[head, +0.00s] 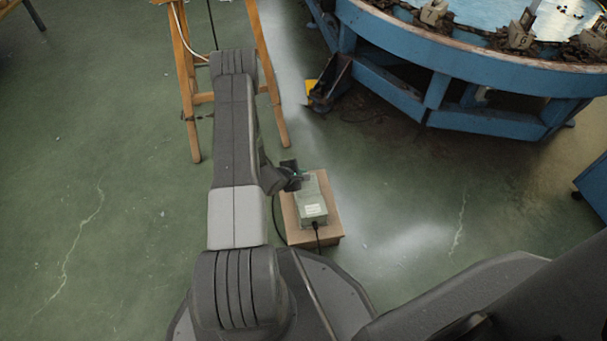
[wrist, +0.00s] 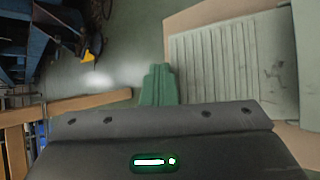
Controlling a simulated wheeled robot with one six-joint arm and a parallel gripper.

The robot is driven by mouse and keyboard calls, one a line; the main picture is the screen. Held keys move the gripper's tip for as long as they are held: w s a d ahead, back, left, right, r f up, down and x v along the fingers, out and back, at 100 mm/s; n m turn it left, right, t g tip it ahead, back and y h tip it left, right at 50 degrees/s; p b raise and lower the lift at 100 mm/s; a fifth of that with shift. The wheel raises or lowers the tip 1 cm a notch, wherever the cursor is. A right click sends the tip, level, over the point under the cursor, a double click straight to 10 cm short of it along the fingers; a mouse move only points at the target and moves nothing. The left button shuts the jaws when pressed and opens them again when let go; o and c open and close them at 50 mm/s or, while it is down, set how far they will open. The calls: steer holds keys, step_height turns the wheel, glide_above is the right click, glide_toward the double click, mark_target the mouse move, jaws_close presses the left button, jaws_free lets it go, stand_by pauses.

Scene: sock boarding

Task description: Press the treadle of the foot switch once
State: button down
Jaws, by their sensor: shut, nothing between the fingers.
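The foot switch (head: 312,211) is a grey-green box on a low light-brown block (head: 328,229) on the floor, with a dark cable at its near end. In the wrist view its ribbed, pale grey treadle (wrist: 222,66) fills the upper right. My gripper (head: 301,177) is at the far left part of the switch in the head view and hides some of it. In the wrist view my gripper's green fingers (wrist: 158,84) are together and empty, just left of the treadle's edge. I cannot tell their height above it.
A wooden trestle (head: 187,90) stands beyond my arm. A large blue round machine (head: 440,92) is at the upper right, with a yellow pedal-like part (head: 311,90) at its foot. The green floor (head: 90,200) at left is clear.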

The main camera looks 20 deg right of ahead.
steer(key=shift+w+f, duration=0.1)
steer(key=shift+f, duration=0.75)
stand_by(0.7)
steer(key=shift+r, duration=0.1)
stand_by(0.4)
steer(key=shift+s+r+p, duration=0.15)
steer(key=shift+r+p, duration=0.35)
steer(key=shift+r, duration=0.3)
steer(key=shift+s+r+p, duration=0.15)
steer(key=shift+r+p, duration=0.3)
steer(key=shift+r, duration=0.35)
steer(key=shift+s+a+r+p, duration=0.1)
steer(key=shift+s+r+p, duration=0.15)
steer(key=shift+r+p, duration=0.85)
steer(key=shift+s+a+r+p, duration=0.15)
steer(key=shift+r+p, duration=0.5)
steer(key=shift+r, duration=0.75)
steer(key=shift+d, duration=0.1)
